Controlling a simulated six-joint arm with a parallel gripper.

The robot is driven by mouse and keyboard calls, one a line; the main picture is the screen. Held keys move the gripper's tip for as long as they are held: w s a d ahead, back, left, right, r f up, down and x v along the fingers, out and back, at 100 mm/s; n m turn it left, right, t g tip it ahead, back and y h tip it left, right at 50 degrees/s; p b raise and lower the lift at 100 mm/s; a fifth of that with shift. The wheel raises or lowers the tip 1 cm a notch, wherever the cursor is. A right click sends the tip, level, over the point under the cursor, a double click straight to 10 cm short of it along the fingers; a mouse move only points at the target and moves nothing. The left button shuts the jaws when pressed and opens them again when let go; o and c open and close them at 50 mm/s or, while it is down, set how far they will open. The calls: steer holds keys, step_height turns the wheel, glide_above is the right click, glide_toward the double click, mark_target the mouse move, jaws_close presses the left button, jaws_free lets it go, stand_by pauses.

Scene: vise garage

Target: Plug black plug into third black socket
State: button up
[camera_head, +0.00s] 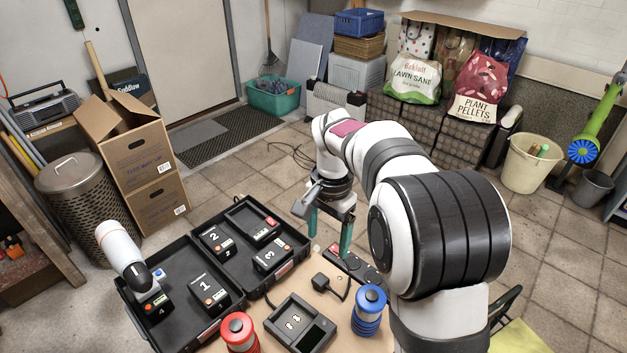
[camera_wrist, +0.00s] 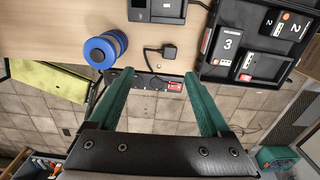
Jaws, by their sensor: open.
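The black plug (camera_head: 320,283) lies on the wooden table near the black power strip, with its cord looping beside it. The plug also shows in the wrist view (camera_wrist: 169,50), ahead of my fingers. The black power strip (camera_head: 362,268) lies along the table edge, with a red part at one end. It also shows in the wrist view (camera_wrist: 150,82), crossing between my fingertips; its individual sockets are too small to tell apart. My gripper (camera_head: 330,245) has teal fingers that are apart and empty above the strip's end. It shows in the wrist view too (camera_wrist: 159,76).
An open black case (camera_head: 262,290) with numbered boxes stands left of the plug. A black device (camera_head: 300,322), a blue spool (camera_head: 369,308) and a red spool (camera_head: 239,333) stand on the table nearby. The tabletop around the plug is mostly clear.

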steer(key=w+f, duration=0.2)
steer(key=w, duration=0.1)
steer(key=shift+w+a+f, duration=0.25)
steer(key=shift+a+f, duration=0.1)
steer(key=shift+a, duration=0.05)
steer(key=shift+f, duration=0.1)
glide_above(320, 278)
step_height(320, 278, down, 10)
steer(key=shift+d+f, duration=0.1)
steer(key=shift+f, duration=0.1)
step_height(320, 278, down, 5)
steer(key=shift+f, duration=0.1)
steer(key=shift+c, duration=0.3)
